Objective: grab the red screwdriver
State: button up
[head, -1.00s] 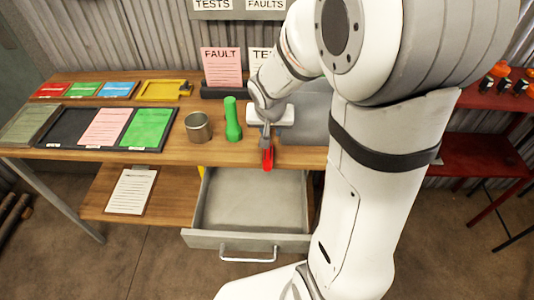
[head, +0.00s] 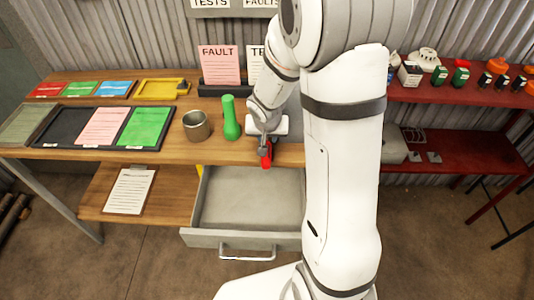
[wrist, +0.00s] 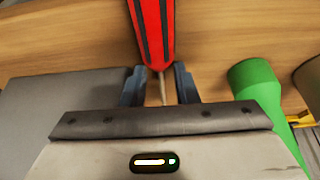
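The red screwdriver (head: 267,157) lies at the front edge of the wooden workbench, above the open drawer, partly covered by my gripper in the head view. In the wrist view its red, black-striped handle (wrist: 153,30) points up the picture, and its thin shaft runs down between the two fingers. My gripper (head: 263,150) is right at the screwdriver. In the wrist view my gripper (wrist: 161,72) has its fingers apart, one on each side of the handle's narrow end, with gaps beside the shaft. I see no clear grip on it.
A green torch-like object (head: 231,118) stands just left of my gripper, with a metal cup (head: 196,126) beyond it. An open, empty drawer (head: 247,200) juts out below. Trays with coloured sheets (head: 101,127) fill the bench's left. A red shelf (head: 450,152) stands right.

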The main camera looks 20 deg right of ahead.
grip_shut()
dwell(0.6)
